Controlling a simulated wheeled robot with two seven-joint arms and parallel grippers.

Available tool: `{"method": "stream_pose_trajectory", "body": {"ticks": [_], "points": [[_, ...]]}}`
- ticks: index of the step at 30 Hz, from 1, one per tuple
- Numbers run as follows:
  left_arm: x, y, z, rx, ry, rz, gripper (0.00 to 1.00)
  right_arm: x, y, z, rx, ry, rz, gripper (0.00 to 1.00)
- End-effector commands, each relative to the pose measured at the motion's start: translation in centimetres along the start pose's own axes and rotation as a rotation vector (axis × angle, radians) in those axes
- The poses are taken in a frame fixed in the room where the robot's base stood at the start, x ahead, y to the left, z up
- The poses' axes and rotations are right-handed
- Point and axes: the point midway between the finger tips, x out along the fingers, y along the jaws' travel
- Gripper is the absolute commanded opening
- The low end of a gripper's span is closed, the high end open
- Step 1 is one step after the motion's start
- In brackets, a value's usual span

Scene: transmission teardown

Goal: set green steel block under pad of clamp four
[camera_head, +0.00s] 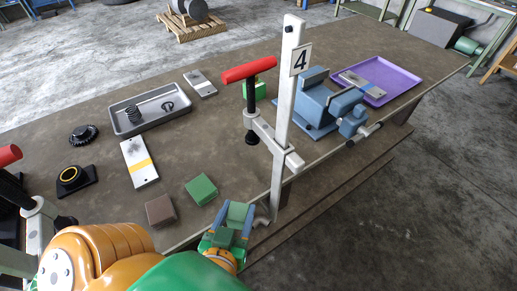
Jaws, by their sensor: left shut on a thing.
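Clamp four has a pale upright bar (287,110) with a white "4" sign (301,60) and a red handle (248,70). Its dark pad (252,138) hangs over the table, with bare tabletop below it. My left gripper (234,218), with blue fingers, is at the table's front edge, left of the foot of the bar. It is shut on a green block (238,212), below and a little left of the pad in the picture and apart from it. Another green block (201,189) lies on the table to the left. My right gripper is not in view.
A brown block (160,210) and a yellow-banded plate (139,162) lie left. A grey tray (155,108) holds a spring. A blue vise (318,105) and purple tray (405,82) stand right of the clamp. A bright green part (260,91) shows behind the clamp.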

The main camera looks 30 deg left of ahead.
Motion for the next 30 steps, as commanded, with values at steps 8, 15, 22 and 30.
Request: {"method": "stream_pose_trajectory", "body": {"ticks": [8,15,22,30], "points": [[6.1,0.1,-2.5,-0.001,0.019,0.003,0.0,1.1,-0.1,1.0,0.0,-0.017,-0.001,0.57],[12.0,0.0,-4.4,0.001,0.018,0.001,0.0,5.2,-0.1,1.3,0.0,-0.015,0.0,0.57],[15.8,0.0,-7.0,0.004,0.006,0.001,0.0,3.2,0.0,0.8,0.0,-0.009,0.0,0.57],[17.6,0.0,-3.9,0.003,0.001,0.001,0.0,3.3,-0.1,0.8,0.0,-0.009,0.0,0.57]]}}
